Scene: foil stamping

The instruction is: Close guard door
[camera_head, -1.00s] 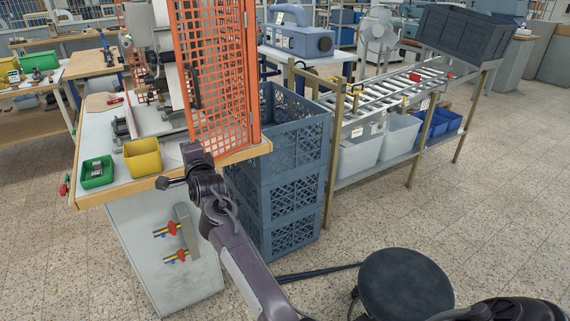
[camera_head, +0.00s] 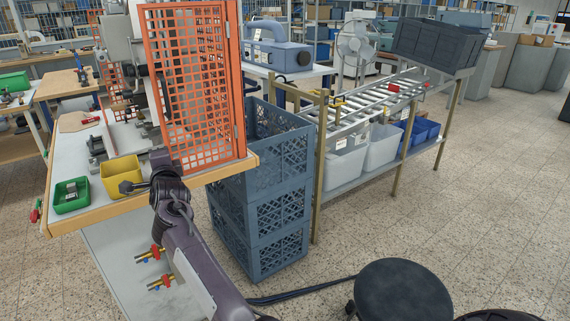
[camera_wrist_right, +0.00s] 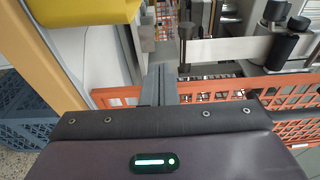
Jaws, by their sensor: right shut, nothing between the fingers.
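The guard door (camera_head: 195,85) is an orange mesh panel standing upright at the right end of the press bench in the head view. Orange mesh (camera_wrist_right: 290,112) also crosses the right wrist view behind my fingers. My right arm rises from the bottom of the head view. Its wrist is beside the door's lower left edge, close to the yellow bin (camera_head: 121,176). In the right wrist view my right gripper (camera_wrist_right: 159,72) is shut and empty, its fingers in front of the mesh. I cannot tell whether it touches the door. My left gripper is out of view.
A green bin (camera_head: 71,195) sits on the bench (camera_head: 100,213) left of the yellow bin. Stacked blue crates (camera_head: 280,170) stand close right of the bench. A roller conveyor (camera_head: 375,100) is farther right. A dark stool (camera_head: 402,290) stands in front. Open floor lies at right.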

